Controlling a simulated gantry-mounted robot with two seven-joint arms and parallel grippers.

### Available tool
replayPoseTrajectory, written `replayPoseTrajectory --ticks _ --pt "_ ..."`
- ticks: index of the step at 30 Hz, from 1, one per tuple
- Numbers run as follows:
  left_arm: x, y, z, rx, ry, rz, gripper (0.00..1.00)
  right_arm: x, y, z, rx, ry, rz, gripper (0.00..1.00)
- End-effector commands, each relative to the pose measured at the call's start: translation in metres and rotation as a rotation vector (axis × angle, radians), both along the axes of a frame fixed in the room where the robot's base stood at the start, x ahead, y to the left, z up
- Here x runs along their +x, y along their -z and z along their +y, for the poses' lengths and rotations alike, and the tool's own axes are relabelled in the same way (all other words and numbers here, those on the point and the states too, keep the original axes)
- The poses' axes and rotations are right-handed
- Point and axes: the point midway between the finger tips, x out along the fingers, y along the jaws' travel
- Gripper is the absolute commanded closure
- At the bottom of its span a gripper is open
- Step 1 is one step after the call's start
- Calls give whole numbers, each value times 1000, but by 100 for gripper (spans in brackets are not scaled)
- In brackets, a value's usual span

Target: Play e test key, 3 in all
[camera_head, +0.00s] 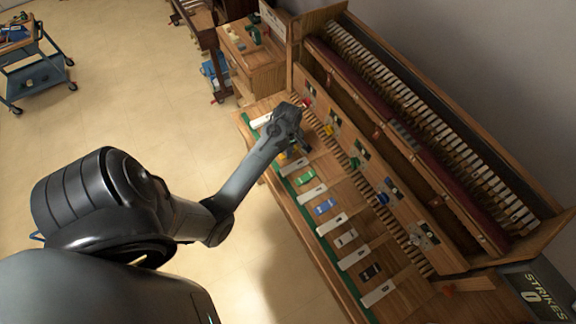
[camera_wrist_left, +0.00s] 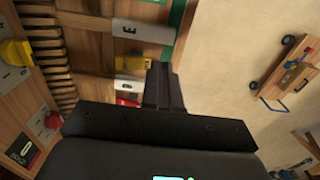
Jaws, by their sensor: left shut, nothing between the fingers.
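A white key lettered E (camera_wrist_left: 145,32) shows in the left wrist view, with a yellow block (camera_wrist_left: 130,63) beside it. In the head view the key letters are too small to read. My left gripper (camera_head: 287,157) is over the keyboard, among the keys at its far end. Its fingers are shut and empty, and in the left wrist view the fingertips (camera_wrist_left: 160,70) show beside the yellow block, close to the E key. I cannot tell whether they touch anything. My right gripper is not in view.
More white keys (camera_head: 331,223) alternate with coloured blocks, including a blue one (camera_head: 324,207) and a black one (camera_head: 370,271). A panel with knobs (camera_head: 383,199) rises behind them. A sign (camera_head: 545,297) reads STRIKES 0. The floor (camera_head: 120,80) at left is open.

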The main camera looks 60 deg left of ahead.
Motion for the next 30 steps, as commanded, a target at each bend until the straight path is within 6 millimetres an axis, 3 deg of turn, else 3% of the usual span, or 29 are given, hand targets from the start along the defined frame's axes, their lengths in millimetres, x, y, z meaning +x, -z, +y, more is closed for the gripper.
replayPoseTrajectory --ticks 18,30 --pt "-1 104 -1 -2 1 3 100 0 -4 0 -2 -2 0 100" --pt "-1 127 0 0 1 0 100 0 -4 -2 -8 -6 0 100"
